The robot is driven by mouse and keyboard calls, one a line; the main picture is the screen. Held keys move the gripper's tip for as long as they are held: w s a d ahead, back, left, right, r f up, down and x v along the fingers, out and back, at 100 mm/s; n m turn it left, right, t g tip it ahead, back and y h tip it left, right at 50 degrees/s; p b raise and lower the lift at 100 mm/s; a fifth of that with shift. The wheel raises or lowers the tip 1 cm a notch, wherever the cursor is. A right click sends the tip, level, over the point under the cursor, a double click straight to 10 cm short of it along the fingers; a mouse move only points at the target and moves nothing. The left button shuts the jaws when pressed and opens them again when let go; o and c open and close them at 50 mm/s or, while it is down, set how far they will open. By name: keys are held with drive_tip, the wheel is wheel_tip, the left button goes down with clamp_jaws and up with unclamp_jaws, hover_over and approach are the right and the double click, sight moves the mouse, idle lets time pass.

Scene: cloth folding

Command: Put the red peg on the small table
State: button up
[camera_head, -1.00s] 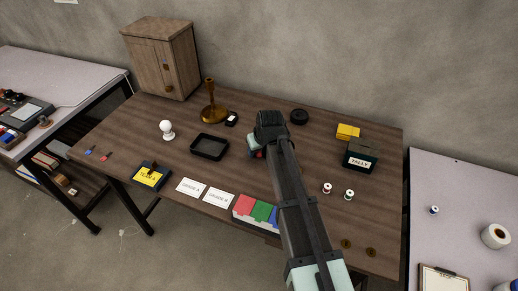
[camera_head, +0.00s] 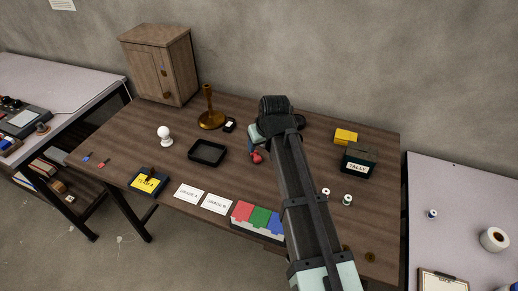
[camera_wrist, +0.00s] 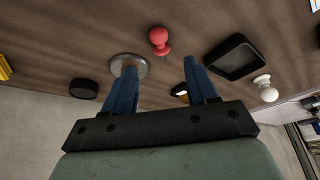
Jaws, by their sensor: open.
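The red peg (camera_head: 257,157) stands on the brown wooden table, right of the black tray, partly hidden by my arm in the head view. In the wrist view the red peg (camera_wrist: 159,40) shows whole, with a round head and a narrower neck. My gripper (camera_wrist: 159,65) is open and empty. Its two blue fingers are spread, and the peg appears beyond their tips, roughly centred between them and apart from both. No table is labelled small; a pale table (camera_head: 465,195) stands at the right and another pale table (camera_head: 65,75) at the left.
A black tray (camera_head: 207,153), a white peg (camera_head: 165,136) and a brass candlestick (camera_head: 210,112) stand left of the red peg. A yellow block (camera_head: 345,136), the TALLY box (camera_head: 358,165) and small spools (camera_head: 347,200) are to the right.

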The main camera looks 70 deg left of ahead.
drive_tip(key=shift+o, duration=0.2)
drive_tip(key=shift+v, duration=1.45)
